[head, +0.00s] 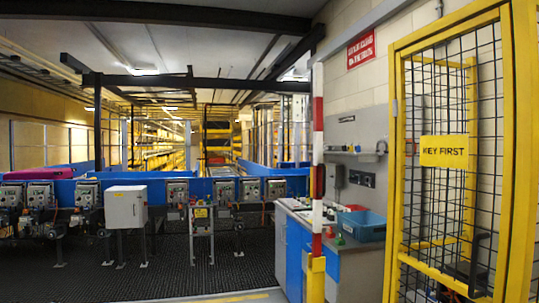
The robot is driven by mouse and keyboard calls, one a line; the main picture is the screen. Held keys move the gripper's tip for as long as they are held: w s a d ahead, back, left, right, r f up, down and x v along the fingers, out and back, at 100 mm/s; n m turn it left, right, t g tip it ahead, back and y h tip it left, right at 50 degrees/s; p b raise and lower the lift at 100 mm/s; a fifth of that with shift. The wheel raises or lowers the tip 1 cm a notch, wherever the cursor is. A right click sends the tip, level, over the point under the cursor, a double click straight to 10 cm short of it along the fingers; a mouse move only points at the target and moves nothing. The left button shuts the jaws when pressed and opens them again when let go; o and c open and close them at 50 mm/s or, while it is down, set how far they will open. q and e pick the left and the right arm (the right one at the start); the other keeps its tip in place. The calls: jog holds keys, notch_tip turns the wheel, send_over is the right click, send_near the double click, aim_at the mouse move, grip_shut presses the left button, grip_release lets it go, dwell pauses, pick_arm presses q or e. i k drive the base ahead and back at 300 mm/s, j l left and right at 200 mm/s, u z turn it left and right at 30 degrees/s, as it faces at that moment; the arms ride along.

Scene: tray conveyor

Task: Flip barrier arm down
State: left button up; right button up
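The barrier arm (318,150) is a slim pole striped red and white. It stands upright, right of the middle of the head view, on a yellow post (316,280) at the bottom of the picture. Its upper end reaches up in front of the wall. Neither of my grippers is in view, so I cannot see where they are relative to the barrier arm.
A blue-sided conveyor (233,189) with several control boxes runs across the back left. A white box (126,206) stands before it. A blue and grey counter (350,258) holding a blue bin (363,228) is behind the pole. A yellow mesh gate (520,150) stands right. Dark floor (190,278) is open front left.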

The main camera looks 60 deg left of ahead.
aim_at(319, 167)
jog(key=u, duration=1.65)
jog(key=i+l+z, duration=0.25)
jog(key=i+l, duration=0.15)
jog(key=i+l+z, duration=0.25)
jog(key=i+l, duration=0.15)
jog(key=i+l+z, duration=0.3)
jog(key=i, duration=0.25)
